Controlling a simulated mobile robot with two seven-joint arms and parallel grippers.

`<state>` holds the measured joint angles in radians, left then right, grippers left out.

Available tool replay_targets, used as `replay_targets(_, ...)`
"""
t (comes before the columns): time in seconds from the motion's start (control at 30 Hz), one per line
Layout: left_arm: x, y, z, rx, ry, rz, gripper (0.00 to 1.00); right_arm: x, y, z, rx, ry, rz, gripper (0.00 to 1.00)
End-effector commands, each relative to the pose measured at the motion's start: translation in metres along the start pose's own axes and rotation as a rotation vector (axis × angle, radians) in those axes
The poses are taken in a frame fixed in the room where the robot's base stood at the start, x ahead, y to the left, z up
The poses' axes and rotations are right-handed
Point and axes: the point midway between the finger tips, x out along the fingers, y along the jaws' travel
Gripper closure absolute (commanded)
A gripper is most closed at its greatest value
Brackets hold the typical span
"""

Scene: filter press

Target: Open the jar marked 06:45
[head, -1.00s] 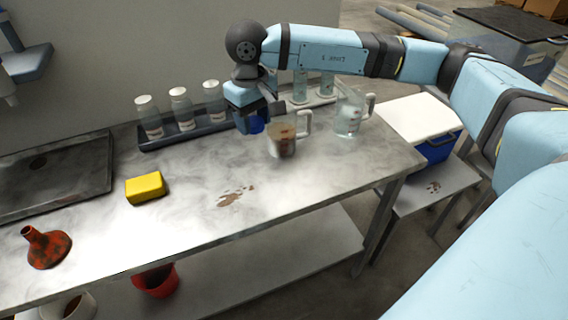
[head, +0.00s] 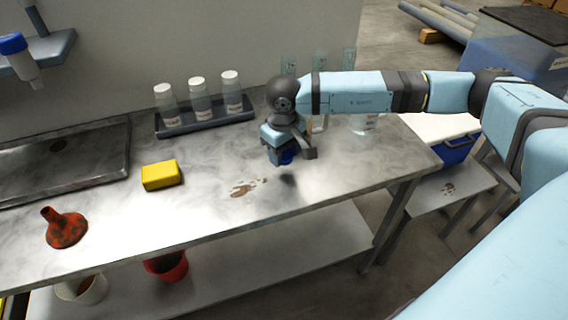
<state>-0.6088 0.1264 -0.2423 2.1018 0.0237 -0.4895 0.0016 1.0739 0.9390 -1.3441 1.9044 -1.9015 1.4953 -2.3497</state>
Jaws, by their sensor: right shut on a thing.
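Three clear jars with white lids (head: 165,101) (head: 199,99) (head: 232,92) stand upright in a dark tray (head: 180,130) at the back of the bench. Each has a label, too small to read, so I cannot tell which is marked 06:45. My right gripper (head: 289,157) points down over the bench, right of the brown stain. It is shut on a small blue thing, mostly covered by the fingers; a dark shadow lies on the bench just below. A mug's handle (head: 319,124) shows behind the gripper; its body is hidden. My left gripper is not in view.
Clear glass vessels (head: 348,60) stand at the back right, and a clear jug (head: 363,124) is partly hidden by my arm. A yellow block (head: 161,175), red funnel (head: 66,228) and brown stain (head: 246,187) lie on the bench. The front middle is clear.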

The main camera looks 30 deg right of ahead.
Motion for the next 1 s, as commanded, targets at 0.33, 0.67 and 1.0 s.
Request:
replay_targets(0.33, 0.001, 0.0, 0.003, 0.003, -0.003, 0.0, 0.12, 0.042, 0.0, 0.0, 0.0, -0.001, 0.001, 0.82)
replay_targets(0.67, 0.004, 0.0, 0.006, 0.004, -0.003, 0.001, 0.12, 0.046, 0.0, 0.0, 0.0, 0.0, 0.0, 0.82)
replay_targets(1.0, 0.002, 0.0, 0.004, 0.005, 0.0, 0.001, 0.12, 0.045, 0.0, 0.0, 0.0, -0.001, 0.0, 0.28)
